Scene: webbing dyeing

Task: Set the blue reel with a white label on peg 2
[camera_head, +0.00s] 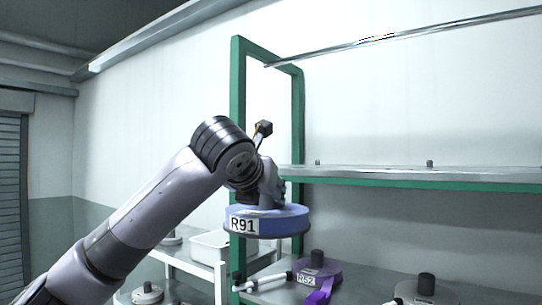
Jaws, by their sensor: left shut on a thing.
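The blue reel (285,224) has a white label reading R91. It hangs level under my left gripper (268,203), in the middle of the camera_head view. My left gripper is shut on the reel from above, and its fingertips are mostly hidden by the arm and the reel. Two small pegs (430,164) and (318,163) stand up from the upper shelf (400,177) to the right of the reel. No peg number is readable. My right gripper is out of view.
A purple reel (326,268) labelled R52 lies on the lower shelf, with purple webbing hanging off it. A grey reel (426,290) is at lower right. A white bin (209,245) stands behind the arm. A green upright (238,140) rises behind the held reel.

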